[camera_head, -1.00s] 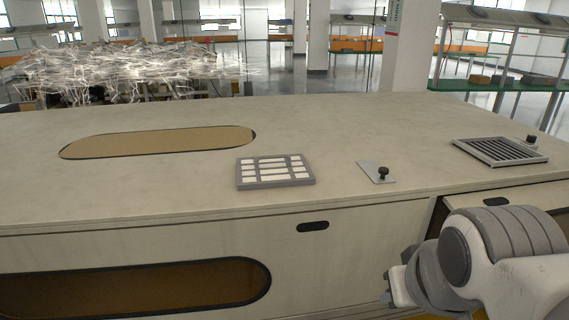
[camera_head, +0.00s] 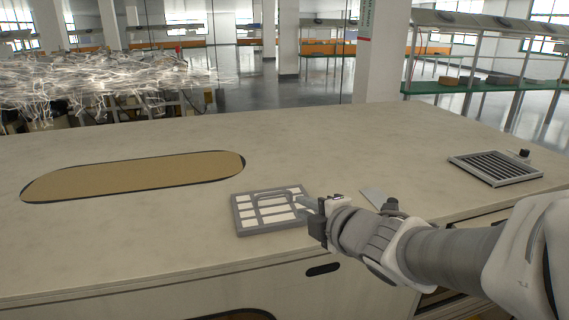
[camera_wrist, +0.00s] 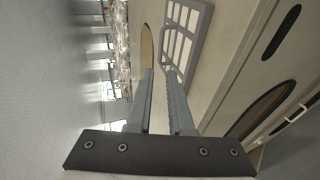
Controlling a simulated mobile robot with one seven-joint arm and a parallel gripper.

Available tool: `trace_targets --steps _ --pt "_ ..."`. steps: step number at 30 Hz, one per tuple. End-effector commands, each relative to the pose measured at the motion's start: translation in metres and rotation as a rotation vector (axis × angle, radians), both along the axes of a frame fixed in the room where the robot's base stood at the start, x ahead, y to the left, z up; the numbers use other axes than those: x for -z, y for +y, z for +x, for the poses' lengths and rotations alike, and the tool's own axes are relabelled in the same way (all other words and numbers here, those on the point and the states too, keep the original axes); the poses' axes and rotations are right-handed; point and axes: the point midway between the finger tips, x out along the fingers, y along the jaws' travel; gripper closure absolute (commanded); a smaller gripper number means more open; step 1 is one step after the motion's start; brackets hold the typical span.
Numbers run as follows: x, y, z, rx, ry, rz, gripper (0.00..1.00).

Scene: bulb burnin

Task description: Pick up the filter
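A filter (camera_head: 244,224), a flat grey frame with several white panels, lies on the counter top in the head view. It also shows at the top of the wrist view (camera_wrist: 204,25). My gripper (camera_head: 282,201) reaches in from the right over the filter's right part in the head view. In the wrist view, my gripper's two fingers (camera_wrist: 159,74) are apart with nothing between them, and their tips appear beside the filter's edge. I cannot tell whether a finger touches it.
The pale counter (camera_head: 330,150) has a long oval opening (camera_head: 135,176) at left. A small plate with a black knob (camera_head: 391,204) is partly hidden behind my arm. A dark slatted grille (camera_head: 495,168) lies farther right, with another black knob (camera_head: 524,154) beside it. The counter's middle is clear.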

Motion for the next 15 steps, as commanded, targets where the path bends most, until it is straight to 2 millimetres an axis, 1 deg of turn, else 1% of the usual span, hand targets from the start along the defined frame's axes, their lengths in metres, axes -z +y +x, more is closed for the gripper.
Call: trace_targets --steps 4,15 --pt "0.011 0.009 0.018 -0.002 0.003 0.003 0.81" --pt "0.030 0.033 0.071 0.001 0.003 0.004 0.81"
